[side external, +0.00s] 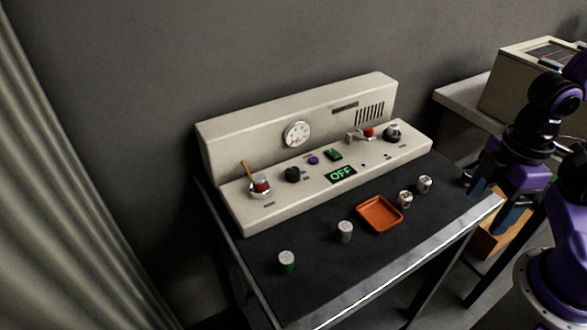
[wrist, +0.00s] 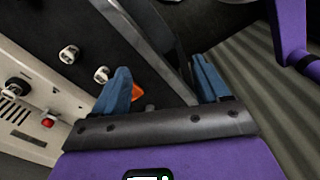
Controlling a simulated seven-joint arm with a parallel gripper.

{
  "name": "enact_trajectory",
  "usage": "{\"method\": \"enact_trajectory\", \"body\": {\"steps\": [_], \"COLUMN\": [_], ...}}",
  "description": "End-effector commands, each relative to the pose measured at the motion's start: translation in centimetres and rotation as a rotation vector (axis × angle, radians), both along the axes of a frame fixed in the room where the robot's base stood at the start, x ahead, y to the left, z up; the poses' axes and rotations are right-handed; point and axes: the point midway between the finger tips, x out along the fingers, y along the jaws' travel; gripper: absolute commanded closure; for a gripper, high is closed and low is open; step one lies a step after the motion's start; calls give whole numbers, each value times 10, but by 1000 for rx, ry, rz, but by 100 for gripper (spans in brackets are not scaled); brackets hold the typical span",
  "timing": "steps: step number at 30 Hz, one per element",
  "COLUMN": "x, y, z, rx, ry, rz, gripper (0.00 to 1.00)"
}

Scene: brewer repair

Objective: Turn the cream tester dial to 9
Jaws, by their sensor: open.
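The cream tester (side external: 300,110) is a long console along the back of the dark table. It has a round white gauge (side external: 297,134) on its upright face. A black knob (side external: 292,174) sits at the left of its sloped panel and another dark knob (side external: 392,133) at the right end. No number can be read on either. The right knob (wrist: 18,87) also shows at the wrist view's left edge. A display (side external: 341,175) reads OFF in green. My gripper (side external: 497,202) is open and empty off the table's right end, apart from the tester; its blue fingers (wrist: 163,86) show in the wrist view.
An orange tray (side external: 379,214) lies on the table among several small cylinders, including a green-based one (side external: 286,262). The panel also holds a red part with a yellow stick (side external: 259,187) and a red-knobbed lever (side external: 368,133). A boxy cream unit (side external: 520,85) stands behind my arm.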

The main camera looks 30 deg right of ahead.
Motion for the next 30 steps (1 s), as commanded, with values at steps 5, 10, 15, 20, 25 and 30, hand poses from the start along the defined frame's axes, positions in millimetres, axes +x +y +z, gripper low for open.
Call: {"method": "enact_trajectory", "body": {"steps": [5,10,15,20,25,30], "x": [12,54,107,157,211,262], "y": [11,47,86,118,146,166], "z": [6,24,43,58,69,78], "rx": [-1,-2,-7,-11,-19,-26], "ry": [-2,-8,-16,-23,-29,-34], "rz": [23,108,218,319,426,532], "gripper": [40,40,40,40,40,40]}}
